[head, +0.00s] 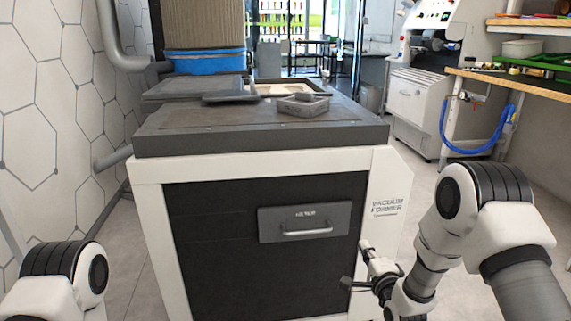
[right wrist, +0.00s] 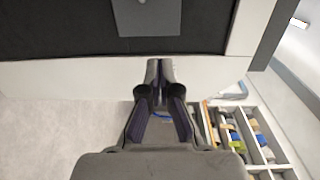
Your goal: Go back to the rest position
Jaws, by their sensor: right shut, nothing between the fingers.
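My right gripper (head: 354,266) is low in front of the right side of the vacuum former (head: 260,140), a white-framed machine with dark panels. In the right wrist view the right gripper (right wrist: 158,70) has its fingertips together with nothing between them, close to the machine's white lower frame (right wrist: 70,78). I cannot tell whether it touches the frame. Part of my left arm shows at the lower left of the head view, but its gripper is out of the picture.
A grey tray (head: 303,104) stands on the machine's top. A drawer front with a handle (head: 306,231) faces me. A compartmented tray with coloured items (right wrist: 240,138) lies right of the right gripper. A workbench (head: 520,82) with a blue hose stands at right. Floor (head: 140,270) shows left of the machine.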

